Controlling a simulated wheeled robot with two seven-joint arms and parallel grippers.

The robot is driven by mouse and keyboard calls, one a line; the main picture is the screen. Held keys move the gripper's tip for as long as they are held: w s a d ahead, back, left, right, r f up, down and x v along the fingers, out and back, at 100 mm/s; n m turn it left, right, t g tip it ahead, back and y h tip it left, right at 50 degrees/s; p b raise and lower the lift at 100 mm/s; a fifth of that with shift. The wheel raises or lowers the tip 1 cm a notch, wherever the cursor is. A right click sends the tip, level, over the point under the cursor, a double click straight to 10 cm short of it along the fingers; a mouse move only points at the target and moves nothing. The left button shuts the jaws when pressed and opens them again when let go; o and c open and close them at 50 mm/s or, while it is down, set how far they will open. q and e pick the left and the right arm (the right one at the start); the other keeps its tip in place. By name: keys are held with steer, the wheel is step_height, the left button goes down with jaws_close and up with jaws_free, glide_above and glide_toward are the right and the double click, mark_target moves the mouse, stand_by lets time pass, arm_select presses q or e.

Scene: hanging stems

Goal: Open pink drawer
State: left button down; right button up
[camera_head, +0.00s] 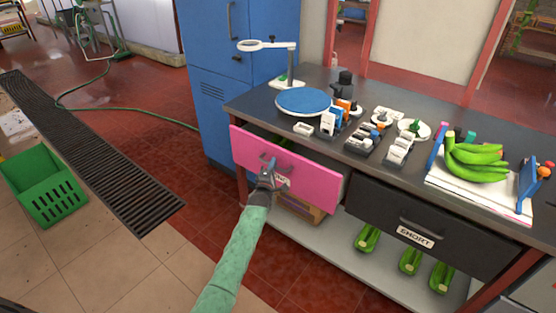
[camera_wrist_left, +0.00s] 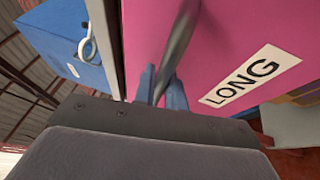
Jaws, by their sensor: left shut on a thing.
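The pink drawer (camera_head: 312,186) is on the left side of the workbench. Its front stands out from the bench and a strip of its inside shows above the front, so it is partly open. In the left wrist view the pink front (camera_wrist_left: 225,35) carries a white label (camera_wrist_left: 250,78) reading "LONG". My left gripper (camera_head: 269,172) is at the middle of the front, shut on the grey drawer handle (camera_wrist_left: 178,42). The fingers (camera_wrist_left: 163,82) lie on both sides of it. My right gripper is not in view.
A black drawer (camera_head: 430,230) labelled "SHORT" is closed on the right. The workbench (camera_head: 330,84) holds a magnifier lamp (camera_head: 290,65), tools and green bananas (camera_head: 478,160). Zucchini (camera_head: 410,261) lie on the lower shelf. A green crate (camera_head: 45,188) stands on the left floor; floor before the drawer is clear.

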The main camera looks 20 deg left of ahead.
arm_select(q)
steer(key=s+a+p, duration=0.2)
steer(key=s+a, duration=0.2)
steer(key=s, duration=0.8)
steer(key=s+a+p, duration=0.2)
steer(key=s+a, duration=0.3)
steer(key=s, duration=0.8)
steer(key=shift+s, duration=0.15)
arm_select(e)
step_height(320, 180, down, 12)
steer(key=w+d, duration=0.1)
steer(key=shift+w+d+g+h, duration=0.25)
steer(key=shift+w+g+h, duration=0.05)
arm_select(q)
steer(key=shift+a, duration=0.1)
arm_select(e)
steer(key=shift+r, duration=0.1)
arm_select(q)
steer(key=c, duration=1.7)
jaws_free()
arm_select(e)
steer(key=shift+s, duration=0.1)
